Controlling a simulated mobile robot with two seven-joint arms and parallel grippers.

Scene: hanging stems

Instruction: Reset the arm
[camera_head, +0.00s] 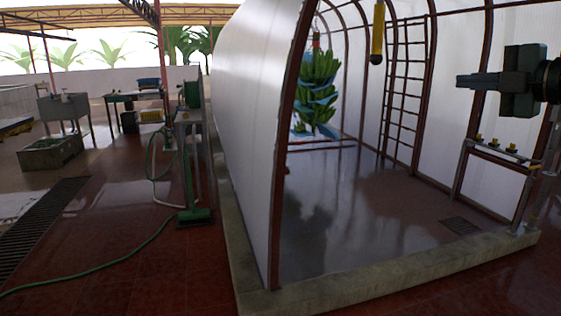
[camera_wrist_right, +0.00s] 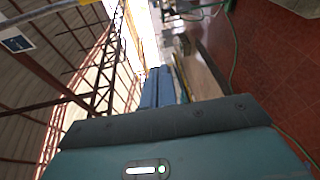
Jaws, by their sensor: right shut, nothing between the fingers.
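My right gripper (camera_head: 463,81) is raised at the right side of the head view, in front of the tunnel's pale wall, and points left. In the right wrist view its two blue-grey fingers (camera_wrist_right: 158,82) lie together with nothing between them. My left gripper is not in view. A green banana bunch (camera_head: 319,75) with blue sheets between its hands hangs inside the arched tunnel, well apart from my right gripper.
The tunnel has a white side wall (camera_head: 243,95), a concrete kerb (camera_head: 390,275) and a ladder-like rack (camera_head: 404,90). A yellow cylinder (camera_head: 378,32) hangs from above. A green hose (camera_head: 95,268) lies across the red floor at left. The tunnel floor is mostly clear.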

